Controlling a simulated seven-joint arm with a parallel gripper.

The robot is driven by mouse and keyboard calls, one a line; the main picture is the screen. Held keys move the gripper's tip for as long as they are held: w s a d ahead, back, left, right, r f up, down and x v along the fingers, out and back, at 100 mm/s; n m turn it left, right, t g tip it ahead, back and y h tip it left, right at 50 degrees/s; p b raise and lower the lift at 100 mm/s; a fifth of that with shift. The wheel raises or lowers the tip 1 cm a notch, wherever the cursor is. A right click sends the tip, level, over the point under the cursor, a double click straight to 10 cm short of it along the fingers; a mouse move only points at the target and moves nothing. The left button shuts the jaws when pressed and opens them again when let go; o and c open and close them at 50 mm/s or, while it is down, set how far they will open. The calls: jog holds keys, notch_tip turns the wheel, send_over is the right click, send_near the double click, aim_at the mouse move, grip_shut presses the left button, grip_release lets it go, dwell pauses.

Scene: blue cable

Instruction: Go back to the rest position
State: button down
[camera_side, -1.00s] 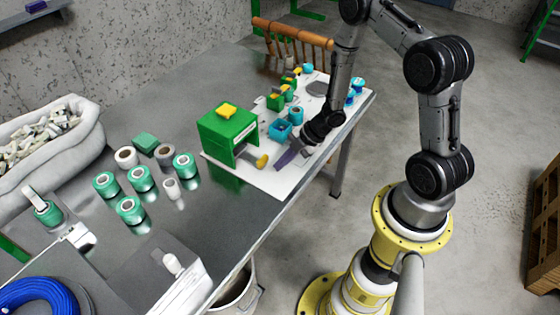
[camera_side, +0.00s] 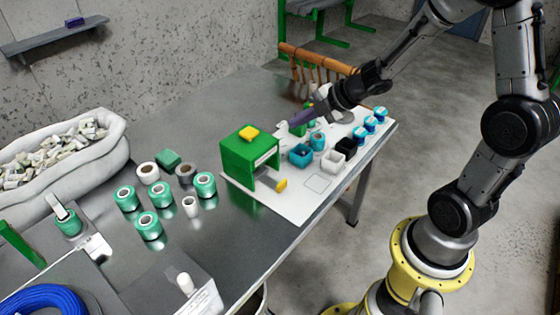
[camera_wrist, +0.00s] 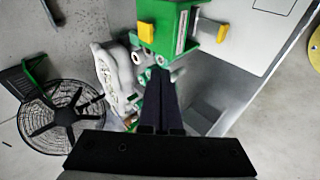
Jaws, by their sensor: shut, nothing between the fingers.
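My gripper (camera_side: 300,121) is raised above the far part of the white board on the table, its fingers pointing left. In the wrist view my gripper (camera_wrist: 160,74) has its two dark fingers together, with nothing between them. The green box with yellow parts (camera_side: 249,153) stands on the board, to the left of and below my gripper in the side view. It also shows at the top of the wrist view (camera_wrist: 166,20). The coiled blue cable (camera_side: 40,303) lies at the lower left of the side view.
Blue, white and black small bins (camera_side: 300,155) and several blue-capped items (camera_side: 370,123) stand on the white board (camera_side: 290,203). Several green and white spools (camera_side: 150,225) stand on the metal table. A white sack (camera_side: 62,160) is at the left. A wooden rack (camera_side: 310,57) stands behind.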

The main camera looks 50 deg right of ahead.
jog(key=s+r+m+t+h, duration=0.1)
jog(key=s+r+m+h, duration=0.2)
jog(key=r, duration=0.6)
jog(key=s+r+m+t+h, duration=0.25)
jog(key=r+m, duration=0.25)
jog(key=r, duration=0.3)
jog(key=s+a+f+m+g+y, duration=0.1)
jog(key=s+a+f+m+g, duration=0.1)
jog(key=s, duration=0.4)
jog(key=s+a+f+m+g, duration=0.2)
jog(key=s+m, duration=0.2)
jog(key=s, duration=0.2)
jog(key=s+a+f+m+g+y, duration=0.1)
jog(key=s+a+f+m+g, duration=0.1)
jog(key=s, duration=0.4)
jog(key=shift+m+g+y, duration=0.35)
jog(key=shift+m+g, duration=0.1)
jog(key=shift+m, duration=0.65)
jog(key=shift+f, duration=0.1)
